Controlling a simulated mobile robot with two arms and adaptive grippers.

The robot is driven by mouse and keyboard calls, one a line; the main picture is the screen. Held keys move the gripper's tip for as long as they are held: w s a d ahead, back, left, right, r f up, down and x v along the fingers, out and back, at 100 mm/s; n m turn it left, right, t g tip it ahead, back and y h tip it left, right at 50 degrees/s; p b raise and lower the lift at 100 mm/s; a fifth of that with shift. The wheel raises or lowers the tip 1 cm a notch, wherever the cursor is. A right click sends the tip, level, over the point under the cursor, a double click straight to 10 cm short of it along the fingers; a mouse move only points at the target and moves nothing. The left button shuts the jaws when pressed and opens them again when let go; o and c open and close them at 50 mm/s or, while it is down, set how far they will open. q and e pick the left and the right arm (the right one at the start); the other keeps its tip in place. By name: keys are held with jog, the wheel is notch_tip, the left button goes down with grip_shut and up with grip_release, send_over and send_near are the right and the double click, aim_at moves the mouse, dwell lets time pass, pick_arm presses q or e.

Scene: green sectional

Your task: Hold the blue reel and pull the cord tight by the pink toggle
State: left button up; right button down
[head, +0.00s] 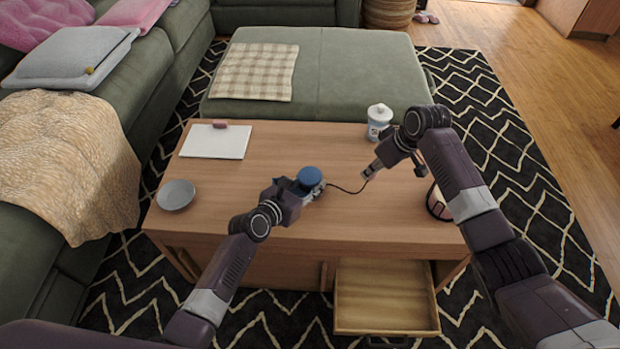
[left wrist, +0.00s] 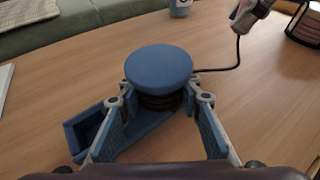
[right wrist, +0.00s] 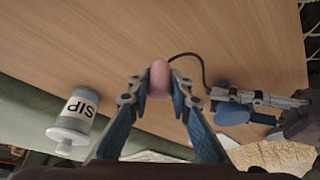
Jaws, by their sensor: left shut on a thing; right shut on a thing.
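The blue reel (head: 310,176) is at the middle of the wooden table; its round blue top (left wrist: 158,72) and dark lower part show in the left wrist view. My left gripper (head: 308,187) is shut on it, fingers on both sides. My right gripper (head: 369,172) is to the right of the reel, shut on the pink toggle (right wrist: 160,80), which sits between its fingertips. The dark cord (head: 345,189) runs from the reel to the toggle in a bend, not straight. It also curves in the left wrist view (left wrist: 239,52). In the head view the toggle is mostly hidden.
A white SIP canister (head: 379,122) stands at the table's back right. A grey bowl (head: 176,194) and a white board (head: 215,144) with a pink item lie left. The front drawer (head: 385,298) is open.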

aim_at(370, 179)
jog(key=shift+f, duration=2.05)
jog(key=c, duration=1.7)
grip_release()
pick_arm(q)
jog(key=o, duration=1.3)
jog(key=shift+c, duration=0.2)
pick_arm(e)
jog(key=v, duration=1.1)
jog(key=shift+s+d+r, duration=0.15)
jog(key=shift+d+r, duration=0.05)
jog(key=shift+r, duration=0.15)
pick_arm(q)
jog(key=v, duration=1.2)
